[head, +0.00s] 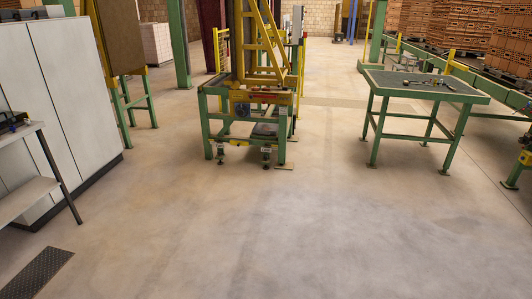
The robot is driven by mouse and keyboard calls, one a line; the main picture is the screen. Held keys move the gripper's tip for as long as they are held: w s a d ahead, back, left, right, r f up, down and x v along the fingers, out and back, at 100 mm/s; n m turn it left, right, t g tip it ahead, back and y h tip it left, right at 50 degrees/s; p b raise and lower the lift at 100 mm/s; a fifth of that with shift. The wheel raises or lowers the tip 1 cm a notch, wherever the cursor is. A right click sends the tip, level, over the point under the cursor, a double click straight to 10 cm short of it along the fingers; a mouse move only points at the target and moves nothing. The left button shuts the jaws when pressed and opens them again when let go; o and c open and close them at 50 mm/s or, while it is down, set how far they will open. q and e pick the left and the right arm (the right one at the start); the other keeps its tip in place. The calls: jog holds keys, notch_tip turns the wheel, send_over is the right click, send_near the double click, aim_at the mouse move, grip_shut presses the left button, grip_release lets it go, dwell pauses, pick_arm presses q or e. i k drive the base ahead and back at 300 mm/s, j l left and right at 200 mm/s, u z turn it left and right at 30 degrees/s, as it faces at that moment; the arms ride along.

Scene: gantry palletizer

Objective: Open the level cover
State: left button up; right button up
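I cannot pick out a level cover for certain. A gantry machine stands upper centre, with a yellow mast (238,45) and ladder-like yellow bracing on a green frame (207,130). Neither of my grippers is in view.
A white cabinet (65,80) and a grey bench (28,197) stand at the left, near a dark floor grate (37,272). A green table (460,93) with small items stands right. Brick stacks (507,35) are behind it. The floor in front (300,230) is clear.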

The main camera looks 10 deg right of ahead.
aim_at(232, 142)
jog(key=i+z, duration=0.3)
jog(key=z, duration=0.15)
jog(key=i+l, duration=0.1)
jog(key=i, duration=5.05)
